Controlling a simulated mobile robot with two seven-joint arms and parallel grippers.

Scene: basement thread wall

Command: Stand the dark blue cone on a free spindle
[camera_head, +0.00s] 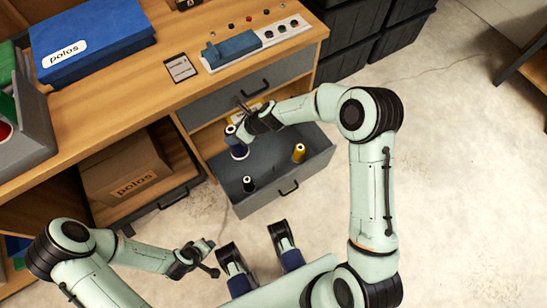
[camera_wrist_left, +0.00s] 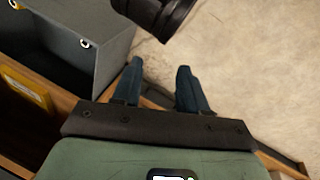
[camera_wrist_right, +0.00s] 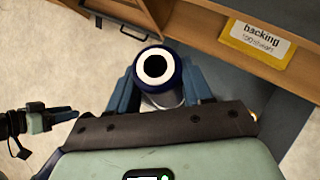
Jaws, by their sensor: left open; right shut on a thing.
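The dark blue cone (camera_head: 238,149) is held by my right gripper (camera_head: 245,130) over the left part of the open grey drawer (camera_head: 295,189). In the right wrist view the cone (camera_wrist_right: 154,67) sits between the fingers, its pale top with a dark hole facing the camera. A black cone (camera_head: 249,184) and a yellow cone (camera_head: 299,153) stand apart inside the drawer. I cannot make out a bare spindle; the held cone and my right arm hide part of the drawer. My left gripper (camera_head: 208,258) is open and empty, low in front of the bench; its fingers show in the left wrist view (camera_wrist_left: 158,72).
A closed drawer (camera_head: 245,85) is above the open one. A cardboard box (camera_head: 125,172) sits on the lower shelf. The floor at right is clear.

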